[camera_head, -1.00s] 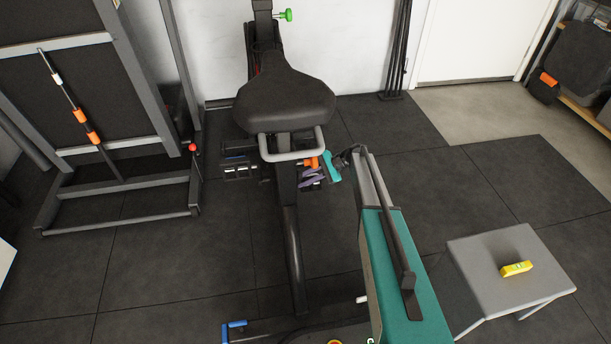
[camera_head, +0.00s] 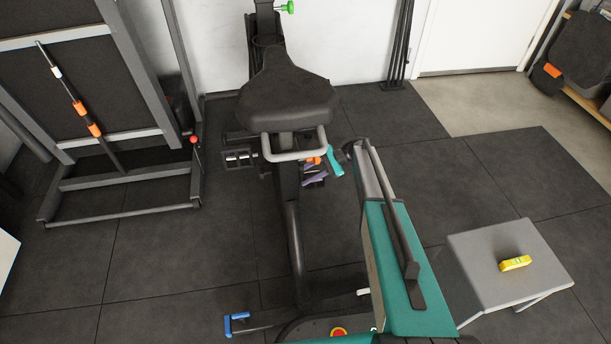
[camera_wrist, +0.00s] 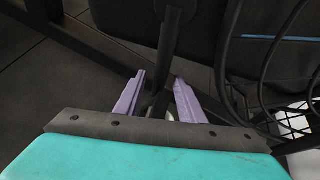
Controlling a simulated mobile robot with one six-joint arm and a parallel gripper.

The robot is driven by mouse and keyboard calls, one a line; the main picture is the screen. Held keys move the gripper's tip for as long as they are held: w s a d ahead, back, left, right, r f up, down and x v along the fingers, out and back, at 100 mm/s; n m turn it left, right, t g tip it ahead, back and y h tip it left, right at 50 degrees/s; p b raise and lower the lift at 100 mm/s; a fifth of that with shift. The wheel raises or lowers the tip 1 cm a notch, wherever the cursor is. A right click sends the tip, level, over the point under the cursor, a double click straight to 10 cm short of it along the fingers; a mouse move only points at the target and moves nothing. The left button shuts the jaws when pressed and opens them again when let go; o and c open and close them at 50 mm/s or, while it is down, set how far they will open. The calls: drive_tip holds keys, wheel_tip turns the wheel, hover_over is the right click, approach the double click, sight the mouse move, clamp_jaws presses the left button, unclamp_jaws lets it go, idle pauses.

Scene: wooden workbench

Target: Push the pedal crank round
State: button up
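An exercise bike with a black saddle (camera_head: 287,92) stands in the middle of the head view. A pedal (camera_head: 240,158) shows left of its frame, below the saddle. The crank is mostly hidden by saddle and frame. My gripper (camera_head: 315,175), with purple fingers, is low on the bike's right side, partly covered by my wrist. In the wrist view, the two purple fingers (camera_wrist: 158,97) stand apart with a dark bar (camera_wrist: 166,62) running between them. I cannot tell whether this bar is the crank or whether the fingers touch it.
A grey stool (camera_head: 485,275) with a yellow level (camera_head: 515,263) stands at the right. A grey rack (camera_head: 125,185) stands at the left. In the wrist view, dark cables (camera_wrist: 235,50) hang beside the gripper on the right. Black floor mats lie clear between rack and bike.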

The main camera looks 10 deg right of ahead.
idle(0.3)
drive_tip(key=v, duration=1.3)
drive_tip(key=shift+d+r+b, duration=0.2)
drive_tip(key=shift+d+b, duration=0.1)
drive_tip(key=shift+b, duration=0.05)
